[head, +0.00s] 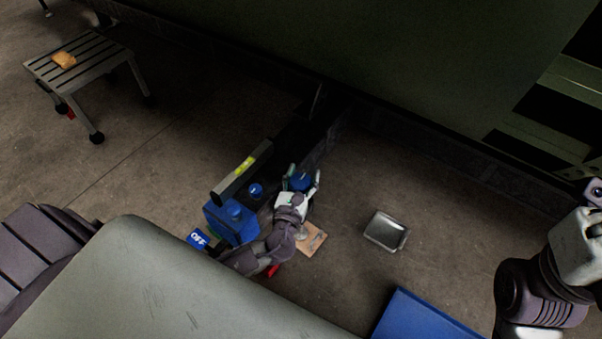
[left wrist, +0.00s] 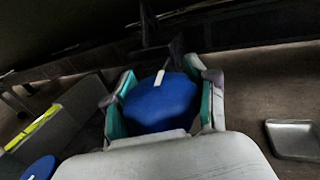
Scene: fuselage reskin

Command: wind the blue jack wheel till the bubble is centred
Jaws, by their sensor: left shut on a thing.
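The blue jack wheel (left wrist: 160,102) fills the space between the fingers of my left gripper (left wrist: 163,95) in the left wrist view. A pale mark shows on its top. In the head view the wheel (head: 300,182) is partly hidden by my left gripper (head: 303,178), which is shut on it. The level with its yellow-green vial (head: 245,164) lies left of the gripper; the vial also shows in the left wrist view (left wrist: 36,128). The bubble's place in the vial is too small to tell. My right gripper's fingers do not show clearly; part of the right arm is at the right edge.
A blue jack body (head: 232,222) and another blue knob (head: 256,190) stand left of my left gripper. A metal tray (head: 385,231) lies on the floor to the right. A slatted stool (head: 92,62) stands far left. The dark green fuselage (head: 380,60) spans the back.

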